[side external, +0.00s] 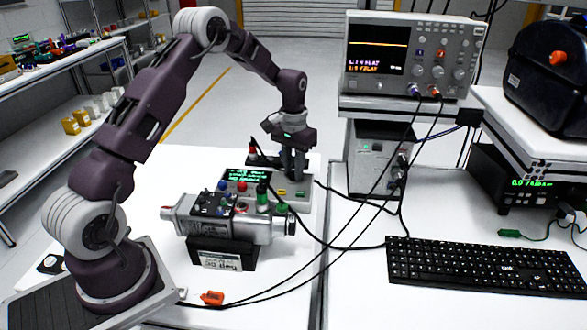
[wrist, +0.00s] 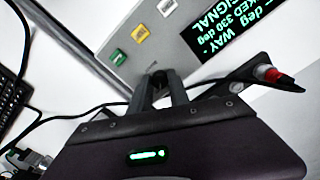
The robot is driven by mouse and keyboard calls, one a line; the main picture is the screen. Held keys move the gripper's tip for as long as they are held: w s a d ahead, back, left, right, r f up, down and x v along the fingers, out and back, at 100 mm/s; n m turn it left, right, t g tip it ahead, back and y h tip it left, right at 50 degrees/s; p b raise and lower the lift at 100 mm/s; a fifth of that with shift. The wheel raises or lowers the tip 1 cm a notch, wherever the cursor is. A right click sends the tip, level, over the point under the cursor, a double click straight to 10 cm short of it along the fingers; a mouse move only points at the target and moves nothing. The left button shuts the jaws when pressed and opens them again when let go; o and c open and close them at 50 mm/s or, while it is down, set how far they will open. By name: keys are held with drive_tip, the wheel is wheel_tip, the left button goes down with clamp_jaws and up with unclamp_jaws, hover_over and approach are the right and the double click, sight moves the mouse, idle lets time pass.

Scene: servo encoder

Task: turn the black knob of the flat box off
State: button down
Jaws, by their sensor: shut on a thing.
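The flat box (side external: 303,194) is a light grey panel with a green-text display (side external: 246,177), lying on the white table behind the servo unit. In the wrist view the box (wrist: 152,52) shows its display (wrist: 228,40) with partly cut-off text, including "330 deg" and "SIGNAL". My gripper (side external: 292,172) points down over the box. In the wrist view my gripper (wrist: 160,88) is shut on the black knob (wrist: 158,75), which shows as a small dark part between the fingertips. The fingers hide most of the knob, so its pointer position cannot be read.
A silver servo unit (side external: 225,222) on a black stand lies in front of the box. A black plug with a red band (wrist: 272,75) stands beside my fingers. Green (wrist: 118,57) and yellow (wrist: 140,32) parts sit on the panel. Black cables run across the table to the right.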

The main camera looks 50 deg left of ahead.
sight(293, 173)
drive_tip(key=shift+m, duration=0.5)
drive_tip(key=c, duration=1.2)
unclamp_jaws()
drive_tip(key=shift+c, duration=0.2)
drive_tip(key=shift+r, duration=0.1)
wheel_tip(293, 173, up, 7)
